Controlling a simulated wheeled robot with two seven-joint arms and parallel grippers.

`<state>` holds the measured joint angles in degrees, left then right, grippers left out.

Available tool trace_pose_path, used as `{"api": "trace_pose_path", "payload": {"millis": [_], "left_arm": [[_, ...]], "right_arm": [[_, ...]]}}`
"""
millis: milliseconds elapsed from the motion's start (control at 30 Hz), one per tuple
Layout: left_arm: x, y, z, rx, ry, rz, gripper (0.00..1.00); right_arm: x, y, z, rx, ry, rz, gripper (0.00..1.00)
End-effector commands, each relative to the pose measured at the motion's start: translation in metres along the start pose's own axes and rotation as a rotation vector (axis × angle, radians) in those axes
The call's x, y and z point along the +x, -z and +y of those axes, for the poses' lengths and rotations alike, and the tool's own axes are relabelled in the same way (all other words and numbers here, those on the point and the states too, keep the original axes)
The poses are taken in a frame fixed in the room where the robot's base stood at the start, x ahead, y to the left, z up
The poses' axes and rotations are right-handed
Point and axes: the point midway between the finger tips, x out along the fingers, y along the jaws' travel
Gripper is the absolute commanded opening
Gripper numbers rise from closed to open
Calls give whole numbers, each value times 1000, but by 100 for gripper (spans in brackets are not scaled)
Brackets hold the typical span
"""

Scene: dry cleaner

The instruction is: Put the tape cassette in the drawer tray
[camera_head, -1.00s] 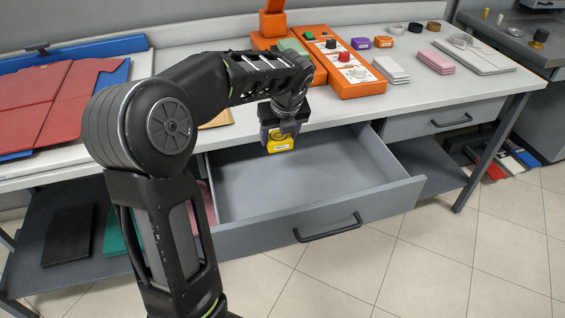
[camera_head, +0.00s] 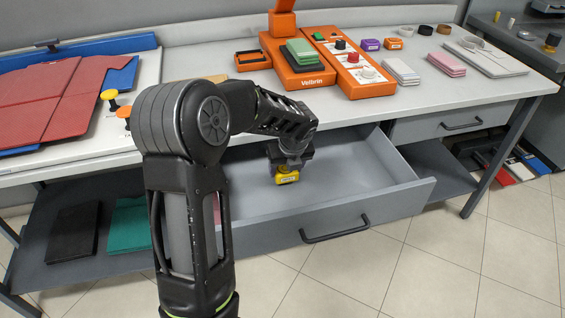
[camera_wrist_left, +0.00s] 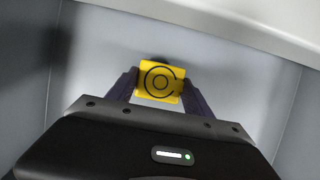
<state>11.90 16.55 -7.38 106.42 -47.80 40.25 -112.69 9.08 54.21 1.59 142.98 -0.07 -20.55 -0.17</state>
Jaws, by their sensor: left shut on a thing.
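The yellow tape cassette (camera_head: 287,178) is held between the fingers of my left gripper (camera_head: 286,170), inside the outline of the open drawer tray (camera_head: 345,170). In the left wrist view the cassette (camera_wrist_left: 160,82) shows its round ring mark, with a finger of my left gripper (camera_wrist_left: 160,90) on each side. The grey drawer floor lies behind it. I cannot tell whether the cassette touches the floor. The drawer is pulled out under the table and looks empty otherwise. My right gripper is not in view.
The white table (camera_head: 430,95) carries an orange machine (camera_head: 300,75), purple and orange cassettes (camera_head: 371,44), and stacks of cards (camera_head: 402,72). Red folded sheets (camera_head: 60,105) lie at the left. The drawer front (camera_head: 330,222) has a black handle. A closed drawer (camera_head: 450,125) is to the right.

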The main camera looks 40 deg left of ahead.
Motion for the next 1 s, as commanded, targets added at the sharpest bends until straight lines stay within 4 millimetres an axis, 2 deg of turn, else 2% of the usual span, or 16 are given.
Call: {"api": "trace_pose_path", "payload": {"millis": [200,333,700,733,1000], "left_arm": [[13,-33,1,-3,-2,0,18],[24,-28,0,1,-1,1,18],[28,-26,0,0,-1,0,18],[27,-26,0,0,-1,0,62],[26,-27,0,0,-1,0,81]], "right_arm": [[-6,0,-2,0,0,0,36],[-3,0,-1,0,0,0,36],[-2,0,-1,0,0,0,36],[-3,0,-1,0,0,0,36],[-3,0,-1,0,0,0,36]]}}
